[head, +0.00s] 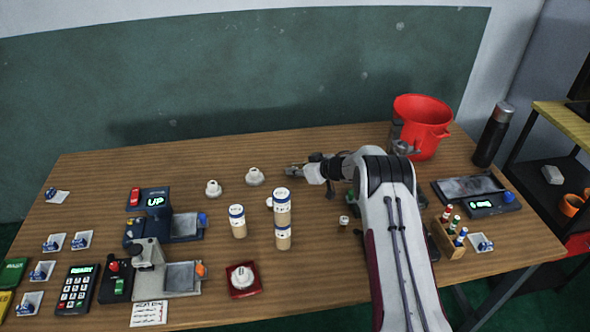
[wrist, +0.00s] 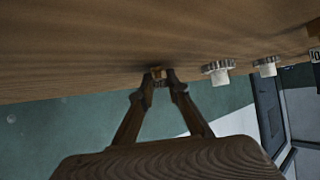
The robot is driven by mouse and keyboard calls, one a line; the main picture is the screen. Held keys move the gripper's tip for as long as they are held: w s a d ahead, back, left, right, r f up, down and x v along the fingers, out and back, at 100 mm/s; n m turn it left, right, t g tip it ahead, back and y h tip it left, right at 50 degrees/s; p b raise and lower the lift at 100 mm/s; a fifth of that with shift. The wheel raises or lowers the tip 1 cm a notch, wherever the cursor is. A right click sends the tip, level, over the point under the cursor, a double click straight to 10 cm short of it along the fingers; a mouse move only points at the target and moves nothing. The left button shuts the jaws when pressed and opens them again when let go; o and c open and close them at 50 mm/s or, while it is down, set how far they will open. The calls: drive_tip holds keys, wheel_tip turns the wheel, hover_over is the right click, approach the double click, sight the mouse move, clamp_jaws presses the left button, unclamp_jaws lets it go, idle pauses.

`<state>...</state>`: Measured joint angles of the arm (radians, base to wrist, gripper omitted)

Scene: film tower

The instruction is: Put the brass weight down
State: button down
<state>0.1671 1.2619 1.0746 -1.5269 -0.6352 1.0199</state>
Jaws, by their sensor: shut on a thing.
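My gripper (wrist: 159,80) is shut on the brass weight (wrist: 157,73), a small brass-coloured piece between the fingertips in the wrist view. In the head view my gripper (head: 293,171) is low over the back middle of the wooden table (head: 335,285). I cannot make the weight out clearly there. Whether the weight touches the wood I cannot tell.
Two white knobbed pieces (head: 254,177) (head: 213,188) stand to the left of my gripper. Pale canisters, two of them stacked (head: 283,220), stand in front. A red bucket (head: 422,125) is at the back right.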

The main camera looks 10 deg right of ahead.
drive_tip(key=shift+f, duration=0.2)
idle(0.3)
drive_tip(key=c, duration=2)
unclamp_jaws()
drive_tip(key=shift+o, duration=0.2)
drive_tip(key=shift+r, duration=0.2)
drive_tip(key=shift+v, duration=6.05)
